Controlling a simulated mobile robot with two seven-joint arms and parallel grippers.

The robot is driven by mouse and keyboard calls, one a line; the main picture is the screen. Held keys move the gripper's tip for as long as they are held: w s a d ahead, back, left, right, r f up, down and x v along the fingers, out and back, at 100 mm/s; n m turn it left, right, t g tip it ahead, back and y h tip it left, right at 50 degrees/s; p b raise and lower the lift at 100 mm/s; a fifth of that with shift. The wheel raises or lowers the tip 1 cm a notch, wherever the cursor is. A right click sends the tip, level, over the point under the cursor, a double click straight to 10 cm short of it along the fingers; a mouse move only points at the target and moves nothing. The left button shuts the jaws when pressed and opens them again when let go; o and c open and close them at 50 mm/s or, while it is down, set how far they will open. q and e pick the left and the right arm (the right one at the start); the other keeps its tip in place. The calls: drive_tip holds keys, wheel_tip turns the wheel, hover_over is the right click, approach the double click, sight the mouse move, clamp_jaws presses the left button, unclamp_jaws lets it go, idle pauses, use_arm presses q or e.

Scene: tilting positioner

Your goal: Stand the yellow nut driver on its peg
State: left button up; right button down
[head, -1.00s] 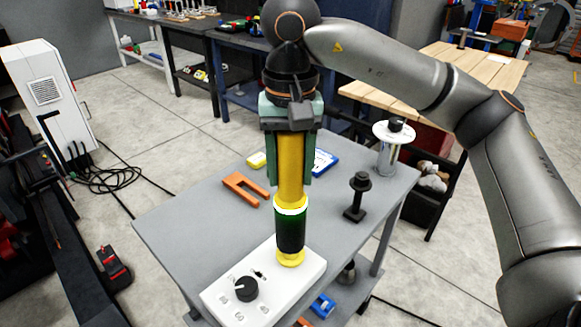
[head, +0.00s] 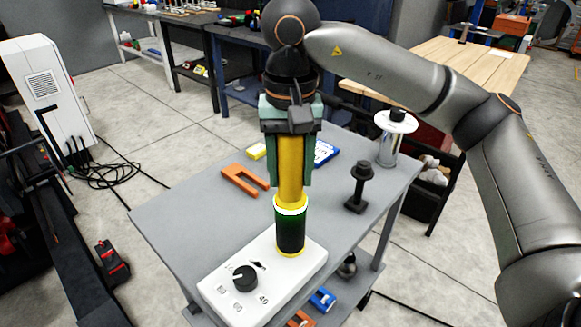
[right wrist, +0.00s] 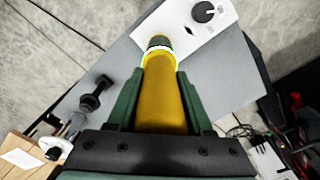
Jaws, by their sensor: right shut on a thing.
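The yellow nut driver (head: 291,170) is upright in my right gripper (head: 291,184), whose green fingers are shut on its yellow upper part. Below the fingers it has a white band and a dark green-black lower part. That lower end is at a yellow base (head: 290,255) on the white box with a dial (head: 222,290); only a thin yellow rim shows. I see no bare peg, and cannot tell whether the end is seated or just above. In the right wrist view the driver (right wrist: 161,100) runs between the fingers toward the white box (right wrist: 185,22). My left gripper is not in view.
On the grey cart (head: 185,220) lie an orange U-shaped piece (head: 243,181) and a blue-framed item (head: 325,152). A black post (head: 358,187) and a clear cylinder with a white disc (head: 390,140) stand to the right. The cart's left part is clear.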

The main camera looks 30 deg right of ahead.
drive_tip(key=shift+r, duration=0.1)
unclamp_jaws()
idle(0.5)
wheel_tip(320, 180, up, 7)
drive_tip(key=p, duration=0.5)
drive_tip(key=shift+p, duration=0.4)
idle(0.4)
drive_tip(key=shift+s, duration=0.1)
